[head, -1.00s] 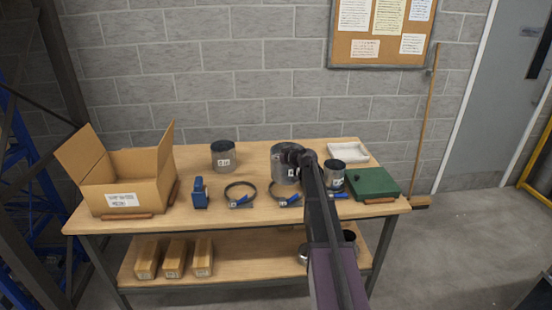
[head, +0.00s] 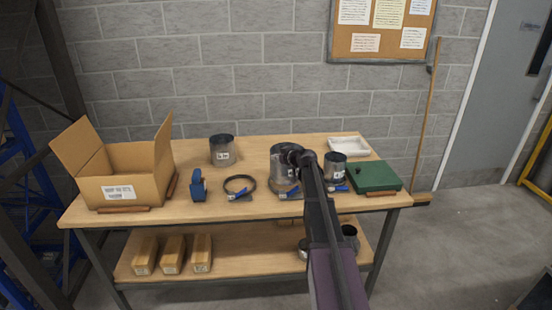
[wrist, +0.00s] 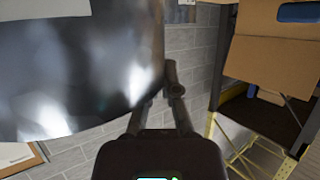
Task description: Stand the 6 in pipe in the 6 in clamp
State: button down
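The large grey metal pipe (head: 285,169) is upright at the middle clamp, and my gripper (head: 304,158) is at its upper right rim. Its label is too small to read, so I cannot confirm its size. The middle clamp (head: 292,195) shows only its blue handle and front part at the pipe's foot. I cannot tell whether the pipe rests inside the ring or just above it. In the wrist view the pipe (wrist: 75,70) fills the left side, and the fingers of my gripper (wrist: 160,95) meet its edge.
An empty ring clamp (head: 240,186) lies left of the pipe. Another pipe (head: 222,152) stands behind it. A smaller pipe (head: 336,167) stands close on the right, by a green case (head: 376,178) and a white tray (head: 348,147). A blue tool (head: 198,187) and cardboard box (head: 125,175) are left.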

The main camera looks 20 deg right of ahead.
aim_at(279, 166)
jog(key=shift+d+f+b, duration=0.1)
jog(key=shift+f+b, duration=1.8)
jog(key=shift+f, duration=0.15)
jog(key=c, duration=0.7)
grip_release()
